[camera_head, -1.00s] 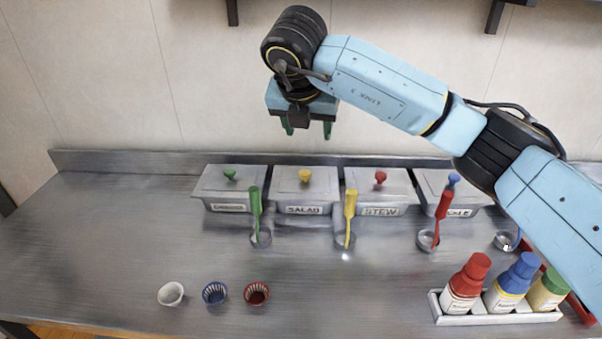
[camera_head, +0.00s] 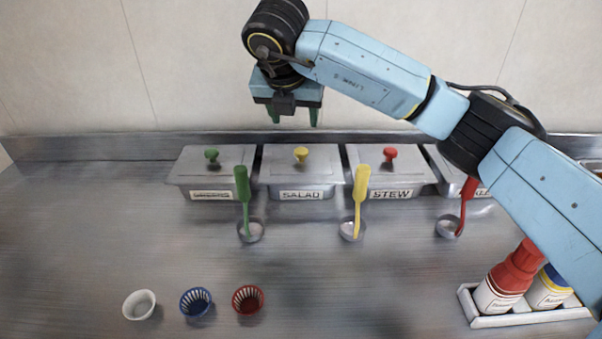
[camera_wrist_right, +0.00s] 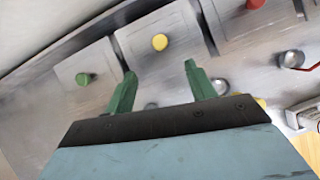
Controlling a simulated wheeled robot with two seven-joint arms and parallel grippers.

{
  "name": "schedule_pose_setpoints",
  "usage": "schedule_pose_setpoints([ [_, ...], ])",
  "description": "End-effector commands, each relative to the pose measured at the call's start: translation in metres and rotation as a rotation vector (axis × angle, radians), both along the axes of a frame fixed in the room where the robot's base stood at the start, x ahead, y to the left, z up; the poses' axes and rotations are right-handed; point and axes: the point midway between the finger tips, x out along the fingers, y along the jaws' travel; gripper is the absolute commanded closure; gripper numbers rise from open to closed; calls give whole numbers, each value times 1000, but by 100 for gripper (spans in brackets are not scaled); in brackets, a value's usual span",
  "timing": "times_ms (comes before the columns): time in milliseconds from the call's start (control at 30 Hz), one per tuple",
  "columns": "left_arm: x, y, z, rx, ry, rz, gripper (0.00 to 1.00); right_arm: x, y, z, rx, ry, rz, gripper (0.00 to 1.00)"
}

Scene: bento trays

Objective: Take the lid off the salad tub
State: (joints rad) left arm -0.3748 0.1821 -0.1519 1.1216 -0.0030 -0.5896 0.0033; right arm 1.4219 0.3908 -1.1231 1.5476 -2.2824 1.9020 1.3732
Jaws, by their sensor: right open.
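The salad tub (camera_head: 301,195) stands in the row at the back of the counter, with a label reading SALAD. Its grey lid (camera_head: 283,167) with a yellow knob (camera_head: 301,154) is on it. My right gripper (camera_head: 294,118) is open and empty, in the air above the salad lid, with its green fingers pointing down. In the right wrist view the yellow knob (camera_wrist_right: 160,42) lies beyond the two green fingertips (camera_wrist_right: 160,72), apart from them. My left gripper is not in view.
Lidded tubs with a green knob (camera_head: 211,155) and a red knob (camera_head: 390,154) flank the salad tub closely. Ladles with green (camera_head: 243,184) and yellow (camera_head: 361,185) handles stand in front. Small cups (camera_head: 139,304) and a bottle tray (camera_head: 490,321) are nearer.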

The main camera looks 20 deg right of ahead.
Motion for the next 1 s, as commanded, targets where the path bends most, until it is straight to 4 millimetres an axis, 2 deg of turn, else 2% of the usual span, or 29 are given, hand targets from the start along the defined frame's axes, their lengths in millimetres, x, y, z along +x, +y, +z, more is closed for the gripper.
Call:
schedule_pose_setpoints([
  [167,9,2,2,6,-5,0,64,6,-3,-19,1,1,-2,44],
  [400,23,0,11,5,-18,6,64,26,-14,-58,0,2,-2,44],
  [733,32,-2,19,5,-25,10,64,40,-20,-84,1,1,-1,44],
  [1000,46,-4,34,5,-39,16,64,57,-30,-117,0,1,-1,44],
])
